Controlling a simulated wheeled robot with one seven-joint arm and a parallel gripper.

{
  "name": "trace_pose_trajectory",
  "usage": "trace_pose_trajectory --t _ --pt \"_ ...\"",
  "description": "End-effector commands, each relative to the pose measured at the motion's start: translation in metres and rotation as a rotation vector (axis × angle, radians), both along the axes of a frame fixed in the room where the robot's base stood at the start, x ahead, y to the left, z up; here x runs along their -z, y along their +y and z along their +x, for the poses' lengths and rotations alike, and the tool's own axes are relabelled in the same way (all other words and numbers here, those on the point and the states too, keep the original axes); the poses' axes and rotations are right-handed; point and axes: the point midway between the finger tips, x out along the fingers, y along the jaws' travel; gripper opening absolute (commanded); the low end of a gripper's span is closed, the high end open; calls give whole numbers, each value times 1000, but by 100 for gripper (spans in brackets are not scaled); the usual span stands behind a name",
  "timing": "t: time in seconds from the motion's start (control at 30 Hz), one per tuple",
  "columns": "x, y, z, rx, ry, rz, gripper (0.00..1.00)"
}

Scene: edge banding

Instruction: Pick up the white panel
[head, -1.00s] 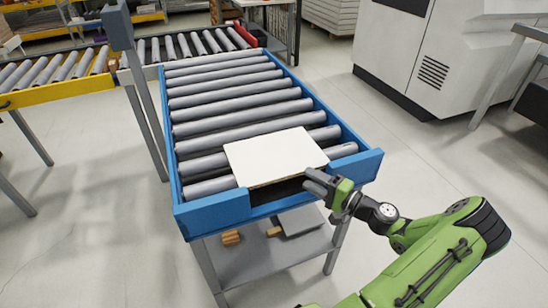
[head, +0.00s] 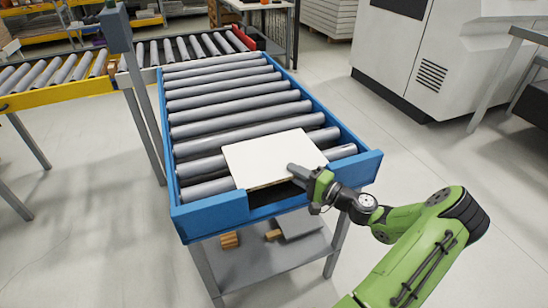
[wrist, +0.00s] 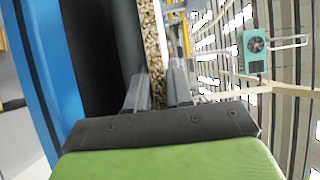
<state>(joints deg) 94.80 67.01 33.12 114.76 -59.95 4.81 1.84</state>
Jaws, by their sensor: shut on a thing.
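The white panel (head: 270,156) lies flat on the near end of the roller conveyor in the head view, its front edge over the opening in the blue end frame. My gripper (head: 293,173) is at the panel's front right edge, one finger showing above the top face. In the wrist view my gripper (wrist: 159,88) is shut on the panel's edge, whose speckled chipboard core (wrist: 153,45) runs between the two fingers. The lower finger is hidden in the head view.
The blue frame (head: 212,211) of the conveyor stands up on both sides of the opening. A grey shelf (head: 262,262) below holds small wooden blocks and a grey plate. A grey post (head: 140,100) stands at left, a white machine (head: 430,55) at back right.

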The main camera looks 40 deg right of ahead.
Motion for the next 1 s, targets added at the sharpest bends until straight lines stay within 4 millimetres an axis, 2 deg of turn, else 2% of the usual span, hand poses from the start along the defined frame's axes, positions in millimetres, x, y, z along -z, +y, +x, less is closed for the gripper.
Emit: trace_pose_trajectory --t 0.27,0.37,0.7,0.83,1.0 --pt "-1 0 0 0 -4 -1 0" --pt "-8 0 0 0 -4 -2 0" --pt "-86 0 0 -1 -4 -5 0" --pt "-104 -1 -3 1 -4 -2 0" --pt "-123 -5 -20 2 -3 -1 0"
